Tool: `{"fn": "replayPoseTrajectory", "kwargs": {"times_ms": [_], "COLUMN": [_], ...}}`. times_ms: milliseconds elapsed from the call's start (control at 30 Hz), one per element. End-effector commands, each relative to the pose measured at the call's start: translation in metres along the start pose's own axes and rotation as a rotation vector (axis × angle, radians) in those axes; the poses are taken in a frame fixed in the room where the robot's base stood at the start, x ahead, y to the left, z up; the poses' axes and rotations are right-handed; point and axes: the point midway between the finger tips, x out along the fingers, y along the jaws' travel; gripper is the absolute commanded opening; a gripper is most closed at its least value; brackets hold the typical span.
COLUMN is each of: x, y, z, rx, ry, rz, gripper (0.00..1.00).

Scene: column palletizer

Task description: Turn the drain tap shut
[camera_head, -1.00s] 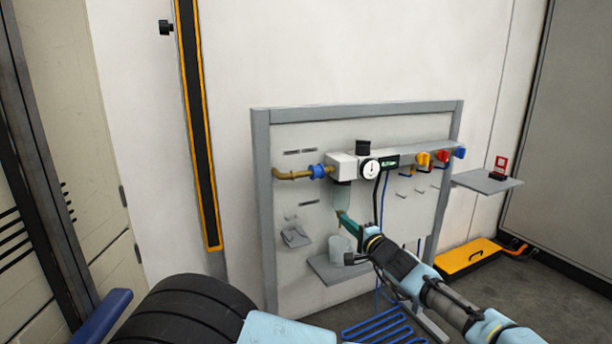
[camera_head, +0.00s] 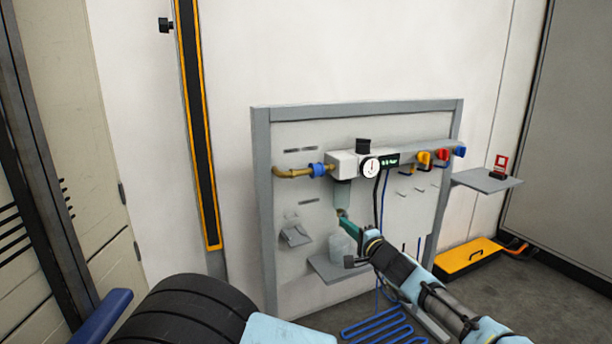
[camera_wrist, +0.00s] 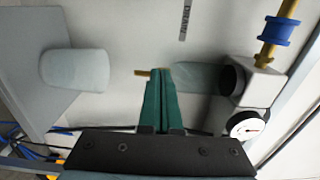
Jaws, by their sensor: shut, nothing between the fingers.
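My gripper (camera_head: 344,222) has its green fingers closed together, with nothing visible between them. In the wrist view the fingertips (camera_wrist: 163,72) lie in front of a small brass drain tap (camera_wrist: 142,72); whether they touch it I cannot tell. The tap also shows as a tiny brass spot in the head view (camera_head: 338,211). It sits at the lower end of a clear greenish filter bowl (camera_head: 342,192), which shows right of the fingers in the wrist view (camera_wrist: 200,77). The fingers hide part of the tap and the bowl's end.
A translucent jar (camera_head: 340,248) stands on a grey shelf (camera_head: 325,268) below the bowl. A gauge (camera_head: 371,168), a brass pipe with a blue collar (camera_head: 317,170) and colored valves (camera_head: 441,155) line the panel above. A side shelf (camera_head: 485,181) juts out at right.

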Motion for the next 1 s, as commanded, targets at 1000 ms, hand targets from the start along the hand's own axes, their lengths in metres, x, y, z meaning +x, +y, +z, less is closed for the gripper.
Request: {"fn": "replayPoseTrajectory", "kwargs": {"times_ms": [1000], "x": [-0.058], "y": [0.003], "z": [0.007], "rx": [-0.001], "ry": [0.001], "rz": [0.001], "gripper": [0.0]}}
